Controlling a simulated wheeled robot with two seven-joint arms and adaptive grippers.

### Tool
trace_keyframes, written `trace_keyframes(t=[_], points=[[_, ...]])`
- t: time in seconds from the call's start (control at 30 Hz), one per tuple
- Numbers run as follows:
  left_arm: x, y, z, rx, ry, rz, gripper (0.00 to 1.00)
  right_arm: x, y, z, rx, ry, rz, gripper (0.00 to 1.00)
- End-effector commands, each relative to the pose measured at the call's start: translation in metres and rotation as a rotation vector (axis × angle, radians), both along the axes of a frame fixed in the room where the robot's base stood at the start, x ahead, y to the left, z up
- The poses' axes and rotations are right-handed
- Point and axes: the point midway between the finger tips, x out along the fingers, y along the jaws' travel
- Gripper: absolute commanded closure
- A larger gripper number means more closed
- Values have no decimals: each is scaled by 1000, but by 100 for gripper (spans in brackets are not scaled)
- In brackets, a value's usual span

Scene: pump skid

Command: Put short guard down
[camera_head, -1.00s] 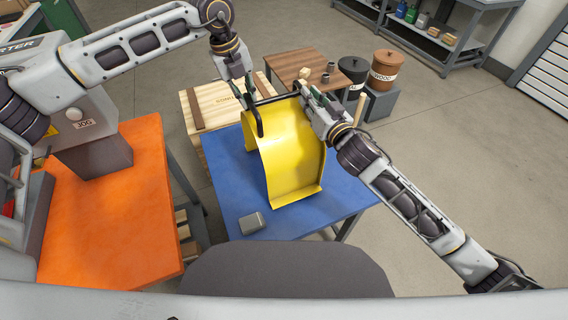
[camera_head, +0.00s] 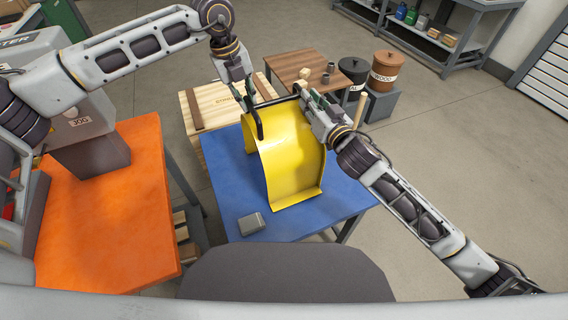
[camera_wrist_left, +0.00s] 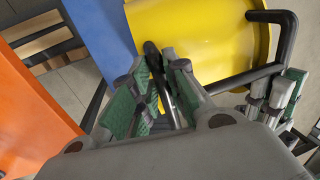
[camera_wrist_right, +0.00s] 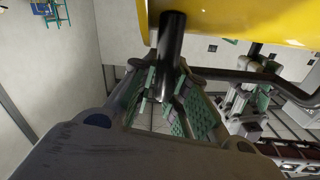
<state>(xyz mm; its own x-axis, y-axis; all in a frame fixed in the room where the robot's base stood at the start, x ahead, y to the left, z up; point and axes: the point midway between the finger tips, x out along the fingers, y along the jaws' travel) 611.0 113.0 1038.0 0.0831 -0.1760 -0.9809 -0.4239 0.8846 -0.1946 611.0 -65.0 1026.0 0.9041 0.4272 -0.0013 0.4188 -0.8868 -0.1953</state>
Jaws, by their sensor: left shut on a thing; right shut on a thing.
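The short guard (camera_head: 290,165) is a yellow curved sheet with a black bar handle (camera_head: 260,128). It stands over the blue table (camera_head: 225,165); I cannot tell whether its lower edge touches the top. My left gripper (camera_head: 247,95) is shut on the handle near its left end. The left wrist view shows the fingers (camera_wrist_left: 160,95) around the black bar beside the yellow sheet (camera_wrist_left: 200,40). My right gripper (camera_head: 306,97) is shut on the handle at the right end. The right wrist view shows its fingers (camera_wrist_right: 170,90) around the black bar under the yellow sheet (camera_wrist_right: 240,15).
A small grey box (camera_head: 251,223) lies at the blue table's front left. An orange table (camera_head: 110,220) stands to the left. A wooden crate (camera_head: 215,120), a brown table (camera_head: 305,68) and bins (camera_head: 386,70) stand behind. Open floor lies to the right.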

Motion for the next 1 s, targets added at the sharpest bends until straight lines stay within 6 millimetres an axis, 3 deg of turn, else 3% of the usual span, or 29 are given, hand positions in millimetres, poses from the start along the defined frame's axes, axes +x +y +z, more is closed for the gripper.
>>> trace_keyframes(t=[0.3,0.33,0.5,1.0], points=[[-1,-3,-5,-4,0,-6,100,0,1,-3,7,-4,4,100],[-2,-3,-6,-3,2,-7,81,0,1,-4,7,0,3,82],[-1,-2,-5,-2,2,-5,63,-1,1,-4,5,-1,3,63],[0,1,2,-2,-1,0,63,0,0,-5,1,0,0,63]])
